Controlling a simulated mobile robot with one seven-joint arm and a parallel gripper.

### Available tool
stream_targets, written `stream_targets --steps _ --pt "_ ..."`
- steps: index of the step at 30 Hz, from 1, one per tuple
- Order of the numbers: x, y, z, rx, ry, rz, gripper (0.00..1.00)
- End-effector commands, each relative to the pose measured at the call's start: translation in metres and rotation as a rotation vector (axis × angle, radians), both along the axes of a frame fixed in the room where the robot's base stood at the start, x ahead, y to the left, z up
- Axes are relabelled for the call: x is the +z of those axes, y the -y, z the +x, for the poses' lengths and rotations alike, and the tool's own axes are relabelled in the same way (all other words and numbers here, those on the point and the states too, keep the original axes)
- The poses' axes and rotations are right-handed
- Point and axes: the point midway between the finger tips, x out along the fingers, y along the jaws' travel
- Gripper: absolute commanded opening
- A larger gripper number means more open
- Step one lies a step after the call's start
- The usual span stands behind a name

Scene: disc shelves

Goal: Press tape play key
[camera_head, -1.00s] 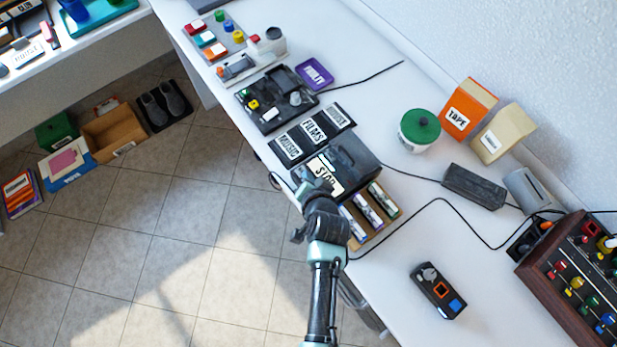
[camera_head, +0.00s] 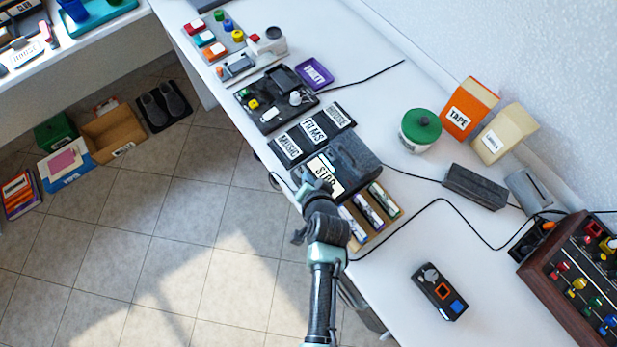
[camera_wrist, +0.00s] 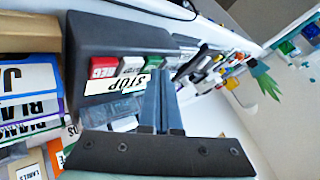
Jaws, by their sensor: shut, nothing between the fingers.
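The tape player (camera_head: 356,162) is a dark grey box near the front edge of the white table in the head view. In the wrist view its dark body (camera_wrist: 105,32) has a row of keys: a red REC key (camera_wrist: 103,67), a white key (camera_wrist: 131,65) and a green key (camera_wrist: 156,63). A white STOP label (camera_wrist: 117,84) lies below them. My gripper (camera_wrist: 163,78) is shut and empty, its tips at the key row by the green key. I cannot tell whether they touch it. The keys right of the green one are partly hidden.
A box of upright cassettes (camera_head: 372,208) stands close beside the player and my arm. Black MUSIC and FILMS cases (camera_head: 313,133) lie on the other side. A black remote-like device (camera_head: 439,291) lies farther right. The table behind the player is mostly clear, crossed by cables.

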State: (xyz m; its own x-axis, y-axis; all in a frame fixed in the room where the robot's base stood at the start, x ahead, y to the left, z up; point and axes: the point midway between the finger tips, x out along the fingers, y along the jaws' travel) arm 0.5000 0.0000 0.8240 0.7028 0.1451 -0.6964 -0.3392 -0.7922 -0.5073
Motion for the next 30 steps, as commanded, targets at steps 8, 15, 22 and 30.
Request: stream_targets --steps 8,15,22,30 --pt "-0.003 0.0 0.0 0.001 -0.001 0.0 0.0" --pt "-0.001 0.0 0.0 0.001 -0.001 0.0 0.0" --pt "0.011 0.0 0.0 0.0 -0.001 0.0 0.0" --pt "0.014 0.0 0.0 0.001 -0.001 0.0 0.0"
